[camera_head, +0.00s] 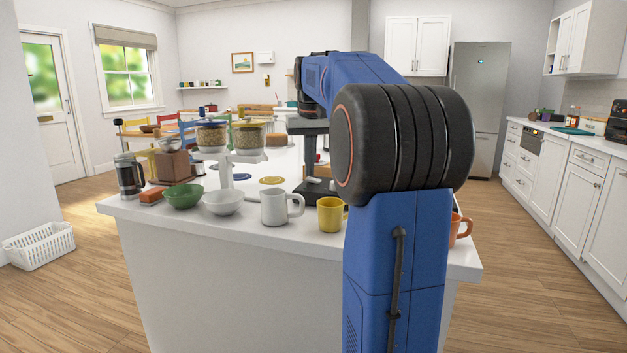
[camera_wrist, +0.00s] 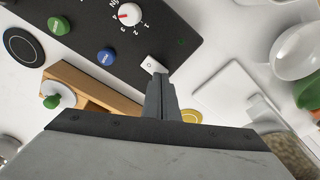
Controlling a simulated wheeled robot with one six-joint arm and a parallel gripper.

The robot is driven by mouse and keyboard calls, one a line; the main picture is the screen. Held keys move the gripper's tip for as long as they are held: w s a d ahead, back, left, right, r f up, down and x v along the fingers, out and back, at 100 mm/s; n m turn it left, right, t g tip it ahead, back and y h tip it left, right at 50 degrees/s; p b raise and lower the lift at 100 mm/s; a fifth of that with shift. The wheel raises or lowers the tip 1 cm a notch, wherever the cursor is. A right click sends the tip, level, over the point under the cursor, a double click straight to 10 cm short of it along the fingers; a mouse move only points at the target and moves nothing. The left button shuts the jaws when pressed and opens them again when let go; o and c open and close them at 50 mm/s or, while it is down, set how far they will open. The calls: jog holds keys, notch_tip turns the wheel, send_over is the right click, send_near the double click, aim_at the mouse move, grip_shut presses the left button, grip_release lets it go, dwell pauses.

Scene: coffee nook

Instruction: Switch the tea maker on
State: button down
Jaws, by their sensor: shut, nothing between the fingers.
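A dark panel (camera_wrist: 88,28), which looks like the tea maker's control face, fills the upper left of the wrist view. It carries a white dial (camera_wrist: 129,15) with a red mark and numbers, a blue button (camera_wrist: 106,57), a green button (camera_wrist: 58,25) and a small white rocker switch (camera_wrist: 149,66). My gripper (camera_wrist: 160,76) is shut and empty, its fingertips right beside the switch; I cannot tell if they touch it. In the head view a dark appliance (camera_head: 329,188) stands on the island, partly hidden by my arm; my gripper is not clearly visible there.
The white island (camera_head: 232,247) holds a white mug (camera_head: 273,208), a yellow mug (camera_head: 330,215), a green bowl (camera_head: 183,196), a white bowl (camera_head: 222,202) and grain jars (camera_head: 248,137) on a stand. A wooden-sided box (camera_wrist: 88,84) lies left of my fingers in the wrist view.

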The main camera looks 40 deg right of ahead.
aim_at(310, 178)
jog(key=shift+f, duration=0.4)
dwell(0.3)
notch_tip(310, 178, up, 7)
dwell(1.0)
dwell(0.5)
